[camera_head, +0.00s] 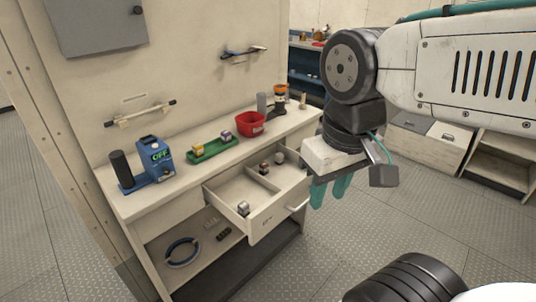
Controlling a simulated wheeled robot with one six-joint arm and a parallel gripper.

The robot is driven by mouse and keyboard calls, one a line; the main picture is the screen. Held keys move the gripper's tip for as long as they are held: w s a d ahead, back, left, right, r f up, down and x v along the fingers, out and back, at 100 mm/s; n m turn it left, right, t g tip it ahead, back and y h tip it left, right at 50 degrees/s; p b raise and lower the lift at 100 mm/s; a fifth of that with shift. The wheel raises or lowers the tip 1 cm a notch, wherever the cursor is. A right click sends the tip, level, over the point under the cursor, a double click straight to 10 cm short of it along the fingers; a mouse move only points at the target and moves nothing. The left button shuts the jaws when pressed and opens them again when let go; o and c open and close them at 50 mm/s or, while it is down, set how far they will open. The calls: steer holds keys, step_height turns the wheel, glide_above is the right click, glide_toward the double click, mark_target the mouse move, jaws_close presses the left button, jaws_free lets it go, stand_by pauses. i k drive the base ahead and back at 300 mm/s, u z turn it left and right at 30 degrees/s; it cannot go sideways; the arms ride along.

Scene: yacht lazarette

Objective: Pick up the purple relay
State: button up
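A small relay with a purplish body and pale top (226,137) sits at the right end of the green tray (212,151) on the bench top. It looks like the purple relay, though it is small in view. A yellow relay (198,149) sits at the tray's left end. My gripper (328,201) hangs in the air to the right of the open drawer, well apart from the tray. Its two teal fingers point down with a gap between them, and nothing shows in the gap.
The open drawer (272,222) juts from the bench and holds several small relays in compartments. A blue device reading OFF (155,158) stands left of the tray, a red bin (250,125) right of it. Open floor lies in front.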

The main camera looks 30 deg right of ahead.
mark_target(226, 136)
steer(key=u, duration=1.75)
steer(key=i, duration=0.95)
steer(key=z, duration=1.8)
